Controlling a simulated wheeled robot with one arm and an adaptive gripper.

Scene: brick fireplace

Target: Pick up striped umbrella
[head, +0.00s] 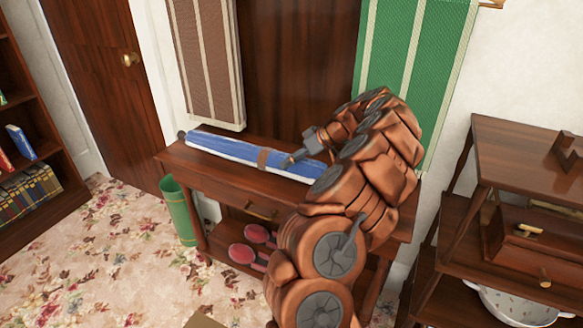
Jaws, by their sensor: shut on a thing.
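The striped umbrella (225,147) is folded, blue and white, with a brown band near its middle. It lies lengthwise along the top of a dark wooden side table (188,161). My copper-coloured arm reaches over the table from the right and hides the umbrella's right end. My gripper (292,159) is at the umbrella, just right of the brown band, and is shut on it. The fingertips are small and partly hidden in this view. The umbrella looks level and at or very near the tabletop; I cannot tell whether there is a gap.
Red paddle-like items (248,254) sit on the lower shelf. A wooden shelf unit (510,150) with a white colander (515,306) stands at right. A bookcase (30,120) is at left.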

